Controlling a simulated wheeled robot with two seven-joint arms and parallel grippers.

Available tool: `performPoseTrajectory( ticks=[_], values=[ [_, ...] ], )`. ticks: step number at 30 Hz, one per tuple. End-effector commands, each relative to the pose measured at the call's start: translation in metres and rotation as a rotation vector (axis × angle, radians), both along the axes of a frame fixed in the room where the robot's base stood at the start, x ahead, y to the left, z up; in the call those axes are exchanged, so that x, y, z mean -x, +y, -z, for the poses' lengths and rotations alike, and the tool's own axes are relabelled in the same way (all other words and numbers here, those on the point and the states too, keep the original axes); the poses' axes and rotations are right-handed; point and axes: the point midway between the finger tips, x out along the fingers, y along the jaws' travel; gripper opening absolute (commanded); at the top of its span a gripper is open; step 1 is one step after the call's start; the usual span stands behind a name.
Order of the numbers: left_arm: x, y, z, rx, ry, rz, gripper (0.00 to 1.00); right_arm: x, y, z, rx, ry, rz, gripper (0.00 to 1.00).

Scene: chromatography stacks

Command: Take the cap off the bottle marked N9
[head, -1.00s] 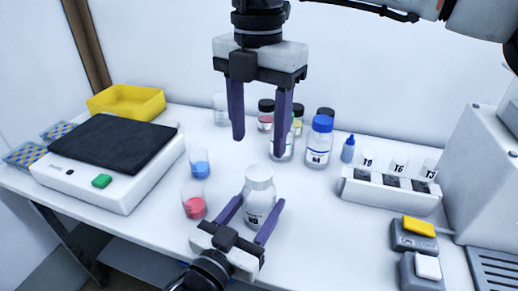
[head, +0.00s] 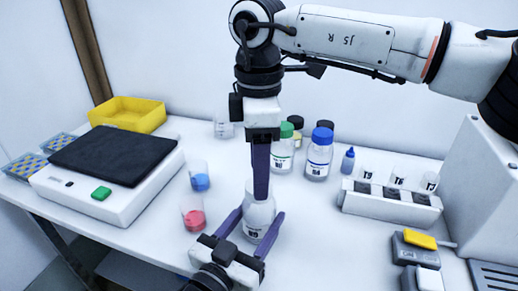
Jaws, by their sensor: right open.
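A white bottle (head: 262,213) with a white top (head: 249,186) stands near the front middle of the bench. Its label is too small to read with certainty. My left gripper (head: 260,214) has its purple fingers on both sides of the bottle's body and appears shut on it. My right gripper (head: 261,194) points straight down from above and is open. It is seen edge-on, so its fingers line up as one. The finger reaches down to the bottle's top and hides part of it. Whether it touches the top cannot be told.
Behind stand a green-capped bottle (head: 284,154), a blue-capped bottle (head: 319,157) and dark-capped ones. Beakers with blue (head: 200,180) and pink liquid (head: 194,218) are left of the bottle. A balance (head: 112,194) is at left, a vial rack (head: 391,206) at right.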

Motion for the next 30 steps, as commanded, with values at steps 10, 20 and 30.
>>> performPoseTrajectory(
  ticks=[10, 20, 30],
  values=[
    [0.0, 0.0, 0.0, -0.001, 0.0, 0.0, 0.0, 0.0, 0.0, 0.029, 0.0, 0.0, -0.001, 0.55],
    [0.0, 0.0, 0.0, -0.001, 0.0, 0.0, 0.0, 0.0, 0.0, 0.029, 0.0, 0.0, -0.001, 0.38],
    [0.0, 0.0, 0.0, -0.001, 0.0, 0.0, 0.0, 0.0, 0.0, 0.029, 0.0, 0.0, -0.105, 0.13]
  ],
)
